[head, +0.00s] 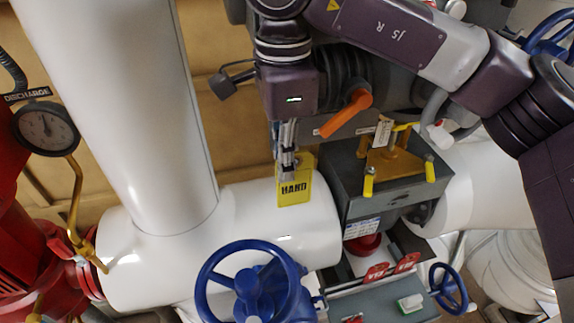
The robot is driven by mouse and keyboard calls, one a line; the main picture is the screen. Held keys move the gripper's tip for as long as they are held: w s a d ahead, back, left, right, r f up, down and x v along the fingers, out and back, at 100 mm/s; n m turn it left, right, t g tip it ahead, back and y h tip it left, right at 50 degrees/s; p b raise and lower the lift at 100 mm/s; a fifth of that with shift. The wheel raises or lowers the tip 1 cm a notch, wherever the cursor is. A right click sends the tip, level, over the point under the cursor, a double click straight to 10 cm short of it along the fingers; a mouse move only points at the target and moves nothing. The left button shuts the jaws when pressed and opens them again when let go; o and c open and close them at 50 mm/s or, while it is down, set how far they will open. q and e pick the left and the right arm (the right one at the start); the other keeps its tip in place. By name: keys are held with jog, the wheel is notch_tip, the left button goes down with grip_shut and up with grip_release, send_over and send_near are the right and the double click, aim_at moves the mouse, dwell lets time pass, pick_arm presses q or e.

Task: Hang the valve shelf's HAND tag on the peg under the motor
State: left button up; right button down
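The yellow HAND tag (293,191) hangs below my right gripper (287,160), in front of the white pipe. The gripper's fingers are close together at the tag's upper part and look shut on it. The motor appears to be the dark grey body (345,75) behind my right wrist, which partly hides it. I cannot clearly pick out the peg under it. The valve shelf appears to be the grey shelf (375,303) at the bottom, with two red tags (376,272) on it. My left gripper is not in view.
A grey box (385,200) with yellow-tipped parts and an orange-handled lever (346,113) stand right of the tag. A blue handwheel (250,285) is below. A thick white pipe (140,110) rises at left, near a red pump (25,245) and a gauge (45,127).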

jog(key=shift+w+f, duration=0.15)
jog(key=shift+w, duration=0.3)
dwell(1.4)
jog(key=c, duration=2.6)
grip_release()
jog(key=o, duration=0.5)
jog(key=shift+o, duration=0.7)
jog(key=shift+o, duration=1.4)
jog(key=shift+r+p, duration=0.2)
jog(key=shift+p, duration=0.1)
